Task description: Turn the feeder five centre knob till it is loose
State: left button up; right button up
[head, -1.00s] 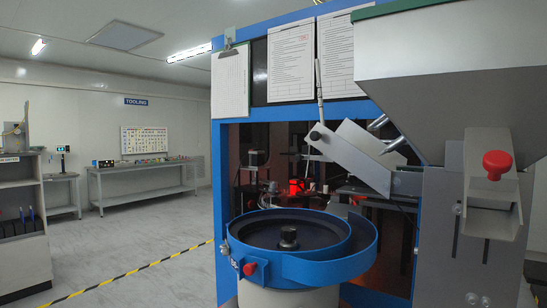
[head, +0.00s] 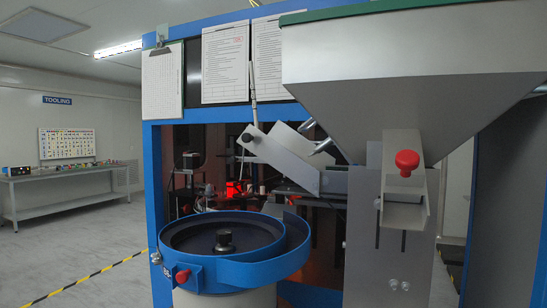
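The round blue bowl feeder (head: 270,270) stands in front of the blue-framed machine, left of the picture's middle. Its black centre knob (head: 224,240) stands upright in the middle of the dark bowl floor. A label on the bowl's front left is partly readable, but I cannot make out a whole feeder number. A red knob (head: 183,276) sits on the bowl's outer front wall. Neither of my grippers is in view, and nothing touches the centre knob.
A grey hopper (head: 400,95) with a chute and a red knob (head: 407,162) stands at the right. A sloped metal chute (head: 283,158) reaches above the bowl's back. Clipboard papers hang on the blue frame (head: 158,190).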

aim_at(223, 237)
jog(key=k+u, duration=0.1)
jog(key=u, duration=0.15)
jog(key=j+z, duration=0.75)
jog(key=z, duration=0.2)
jog(key=j+z, duration=0.45)
jog(key=k+j+z, duration=0.15)
jog(key=z, duration=0.3)
jog(key=k+j+z, duration=0.2)
jog(key=j+z, duration=0.15)
jog(key=z, duration=0.15)
